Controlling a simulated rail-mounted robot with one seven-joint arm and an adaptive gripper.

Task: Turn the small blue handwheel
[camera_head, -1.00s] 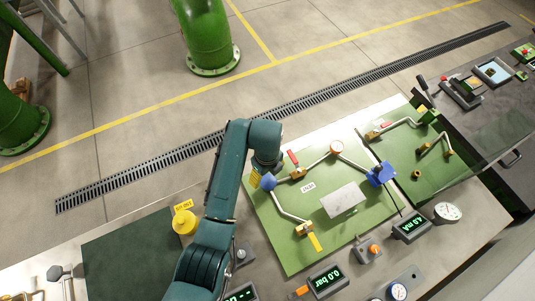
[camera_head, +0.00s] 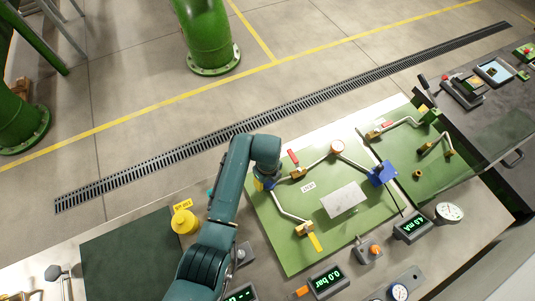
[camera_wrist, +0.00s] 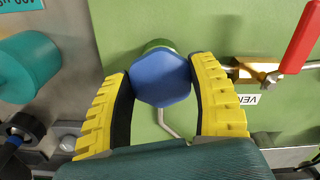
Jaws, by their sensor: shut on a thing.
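The small blue handwheel (camera_wrist: 160,77) shows in the wrist view as a blue, roughly hexagonal cap in front of a round green fitting on a green panel. My gripper (camera_wrist: 161,80) has one yellow-ribbed finger on each side of it, and the inner pads press on its left and right edges. In the head view the wrist end of my arm is over the left part of the green panel (camera_head: 275,237).
A red-handled valve (camera_wrist: 300,45) is close on the right in the wrist view. A teal cylinder (camera_wrist: 28,65) is on the left.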

